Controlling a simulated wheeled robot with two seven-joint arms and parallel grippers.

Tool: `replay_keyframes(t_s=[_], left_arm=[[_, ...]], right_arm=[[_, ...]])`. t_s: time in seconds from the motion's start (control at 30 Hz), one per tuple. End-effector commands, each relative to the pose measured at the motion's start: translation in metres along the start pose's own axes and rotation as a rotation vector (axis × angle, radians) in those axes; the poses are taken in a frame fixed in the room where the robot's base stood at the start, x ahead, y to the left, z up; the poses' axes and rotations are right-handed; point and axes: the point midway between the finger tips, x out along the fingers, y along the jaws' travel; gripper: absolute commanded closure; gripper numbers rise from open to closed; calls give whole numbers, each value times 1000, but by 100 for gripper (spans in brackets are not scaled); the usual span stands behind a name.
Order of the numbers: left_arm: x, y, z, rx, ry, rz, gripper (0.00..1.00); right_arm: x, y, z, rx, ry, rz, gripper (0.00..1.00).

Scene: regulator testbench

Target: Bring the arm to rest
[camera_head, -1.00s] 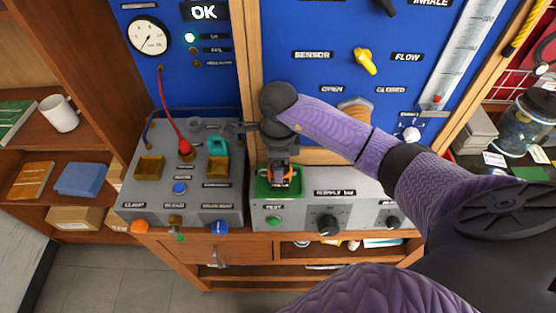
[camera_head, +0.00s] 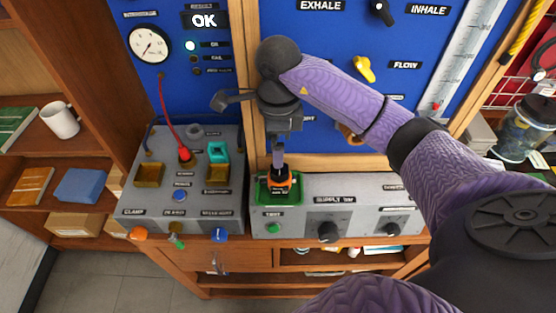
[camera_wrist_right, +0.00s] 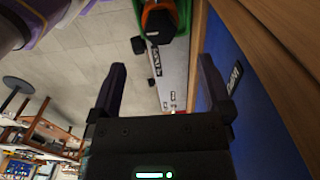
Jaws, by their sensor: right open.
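My right arm comes in from the right in the head view. Its gripper (camera_head: 278,158) points down above the green tray (camera_head: 296,198) on the grey bench. An orange and black regulator (camera_head: 279,186) stands in that tray. In the wrist view my right gripper (camera_wrist_right: 162,68) has its two fingers spread with nothing between them. The regulator shows there at the top edge (camera_wrist_right: 160,20), beyond the fingertips and apart from them. My left gripper is not in view.
The blue panel (camera_head: 320,60) with a gauge (camera_head: 149,44) and knobs rises close behind the arm. Left of the tray are a teal part (camera_head: 218,151), a red plug (camera_head: 184,155) and brass-coloured bins (camera_head: 149,174). A mug (camera_head: 60,120) stands on the left shelf.

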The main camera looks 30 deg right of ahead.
Motion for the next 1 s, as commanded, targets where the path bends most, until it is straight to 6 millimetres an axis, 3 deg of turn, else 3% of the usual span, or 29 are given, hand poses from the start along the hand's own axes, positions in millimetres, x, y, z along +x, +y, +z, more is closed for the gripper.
replay_keyframes(t_s=[0.1, 0.2, 0.67, 0.77, 0.87, 0.9, 0.93, 1.0], left_arm=[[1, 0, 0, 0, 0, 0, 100], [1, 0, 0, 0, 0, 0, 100], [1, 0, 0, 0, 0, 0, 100], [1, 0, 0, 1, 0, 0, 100], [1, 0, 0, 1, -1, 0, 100], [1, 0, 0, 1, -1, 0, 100], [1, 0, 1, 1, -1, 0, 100], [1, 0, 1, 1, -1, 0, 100]], right_arm=[[-22, -1, 0, 1, 0, -3, 0], [-32, 0, 0, -1, 1, -1, 0], [-32, 2, 2, -4, -9, 5, 0], [-21, 21, 33, -46, -173, 66, 0], [-22, 77, 103, -66, -599, 265, 0], [-38, 104, 132, -22, -828, 396, 0], [-56, 120, 149, 38, -997, 500, 0], [-105, 135, 169, 263, -1359, 752, 0]])
